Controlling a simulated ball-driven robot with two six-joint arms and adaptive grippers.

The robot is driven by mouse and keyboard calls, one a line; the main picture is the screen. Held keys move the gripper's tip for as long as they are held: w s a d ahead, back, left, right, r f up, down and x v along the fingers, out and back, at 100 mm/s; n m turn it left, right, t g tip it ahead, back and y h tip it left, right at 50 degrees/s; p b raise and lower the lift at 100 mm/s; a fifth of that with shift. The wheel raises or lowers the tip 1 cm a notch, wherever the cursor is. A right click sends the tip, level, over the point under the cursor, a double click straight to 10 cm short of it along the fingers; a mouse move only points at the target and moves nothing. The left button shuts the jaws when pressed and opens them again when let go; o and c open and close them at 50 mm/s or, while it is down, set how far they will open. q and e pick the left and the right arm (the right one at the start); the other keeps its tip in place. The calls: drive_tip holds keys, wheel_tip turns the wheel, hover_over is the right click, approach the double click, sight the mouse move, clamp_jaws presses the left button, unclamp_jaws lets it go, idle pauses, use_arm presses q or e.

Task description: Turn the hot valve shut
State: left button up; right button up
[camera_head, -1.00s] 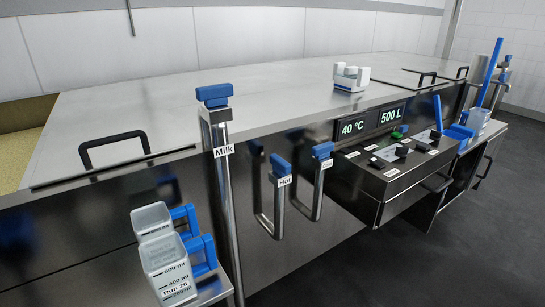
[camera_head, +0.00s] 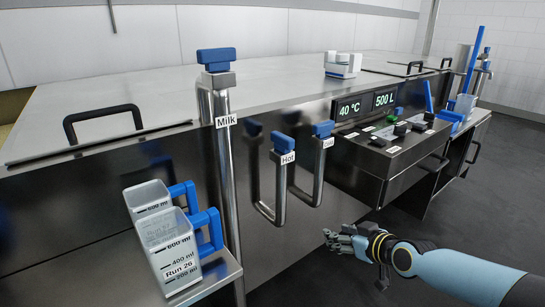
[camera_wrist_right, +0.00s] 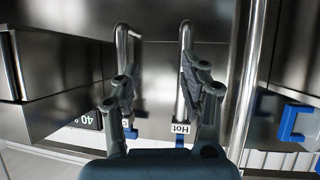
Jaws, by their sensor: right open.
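The hot valve has a blue handle (camera_head: 284,142) on top of a bent steel pipe, with a "Hot" label just below the handle. In the right wrist view its label (camera_wrist_right: 181,128) shows between the fingers, with its pipe running upward in the picture. A second pipe with a blue handle (camera_head: 323,129) stands just right of it. My right gripper (camera_head: 331,240) is open and empty, below and to the right of the hot valve in the head view, apart from it. Its two fingers (camera_wrist_right: 165,82) are spread in the wrist view. My left gripper is not in view.
The tall milk pipe with its blue handle (camera_head: 216,57) stands left of the hot valve. Measuring jugs with blue handles (camera_head: 172,250) sit on a low shelf (camera_head: 215,279). A control box (camera_head: 375,166) juts out at the right. The floor in front is clear.

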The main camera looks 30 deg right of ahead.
drive_tip(key=w+r+t+b, duration=0.2)
drive_tip(key=w+r+t, duration=0.1)
drive_tip(key=w+r, duration=0.4)
drive_tip(key=n+t+y+b, duration=0.1)
drive_tip(key=t+y+b, duration=0.1)
drive_tip(key=t+y, duration=0.1)
approach(282, 135)
drive_tip(key=shift+h, duration=0.4)
drive_tip(key=w, duration=0.5)
drive_tip(key=w+a+b, duration=0.1)
drive_tip(key=w, duration=0.2)
drive_tip(key=shift+w+r, duration=0.1)
drive_tip(key=shift+w, duration=0.8)
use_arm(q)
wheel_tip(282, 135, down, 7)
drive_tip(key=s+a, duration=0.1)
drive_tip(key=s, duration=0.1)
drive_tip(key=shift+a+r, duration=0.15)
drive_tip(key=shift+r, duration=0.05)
use_arm(e)
clamp_jaws()
